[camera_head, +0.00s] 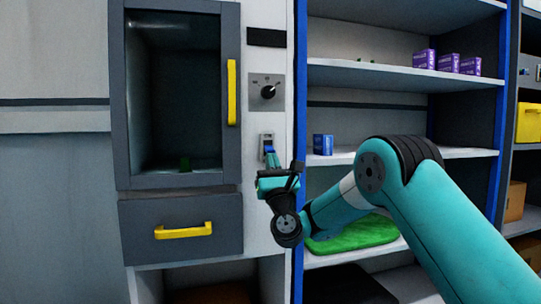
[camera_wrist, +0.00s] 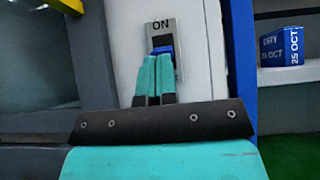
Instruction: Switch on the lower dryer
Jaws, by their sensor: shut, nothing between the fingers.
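The dryer (camera_head: 172,100) is a dark grey cabinet with a glass door and a yellow vertical handle (camera_head: 232,92). On the white panel to its right is a small switch (camera_head: 267,142) with a metal plate. The wrist view shows this switch plate (camera_wrist: 159,27) marked "ON" at the top, with a blue rocker (camera_wrist: 162,49) below the label. My gripper (camera_wrist: 157,60) is shut, and its teal fingertips are at the blue rocker, seeming to touch it. They hide the lower part of the switch. In the head view my gripper (camera_head: 270,155) is just below the switch plate.
Above the switch is a rotary knob (camera_head: 268,91) on a grey plate. A drawer (camera_head: 180,228) with a yellow handle is under the dryer door. To the right, shelves (camera_head: 400,77) hold purple boxes (camera_head: 448,62), a blue box (camera_head: 323,144) and a green folded cloth (camera_head: 355,235).

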